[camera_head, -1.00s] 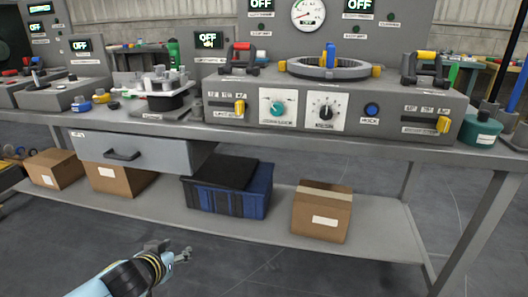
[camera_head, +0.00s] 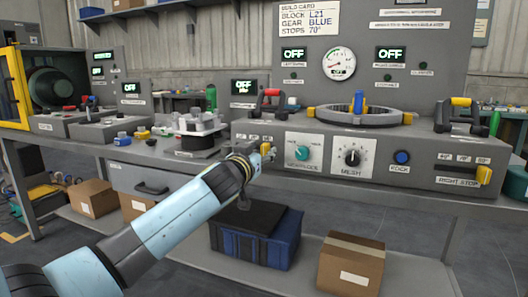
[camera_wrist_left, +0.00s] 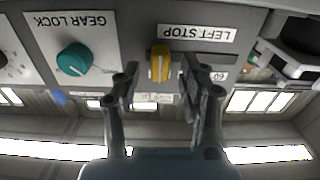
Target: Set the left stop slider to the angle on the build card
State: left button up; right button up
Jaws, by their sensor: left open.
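The build card (camera_head: 309,18) at the top reads gear blue and stops 70°. The left stop slider is a yellow knob at the left of the console front; in the head view its knob (camera_head: 266,148) is partly hidden by my left gripper (camera_head: 268,158). In the left wrist view, which is upside down, the slider (camera_wrist_left: 160,63) sits between the fingertips of my open left gripper (camera_wrist_left: 158,78). I cannot tell whether the fingers touch it. The LEFT STOP label (camera_wrist_left: 198,32) and a 60 mark (camera_wrist_left: 219,76) show; other marks are hidden. My right gripper is out of view.
The teal gear lock knob (camera_head: 302,153) is just right of my gripper, then the mesh knob (camera_head: 352,157) and blue rock button (camera_head: 402,157). The right stop slider (camera_head: 484,175) is at the far right. A ring fixture (camera_head: 335,116) stands on top.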

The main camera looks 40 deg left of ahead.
pick_arm(q)
jog(key=shift+x, duration=0.95)
grip_shut()
jog(key=shift+a+f, duration=0.1)
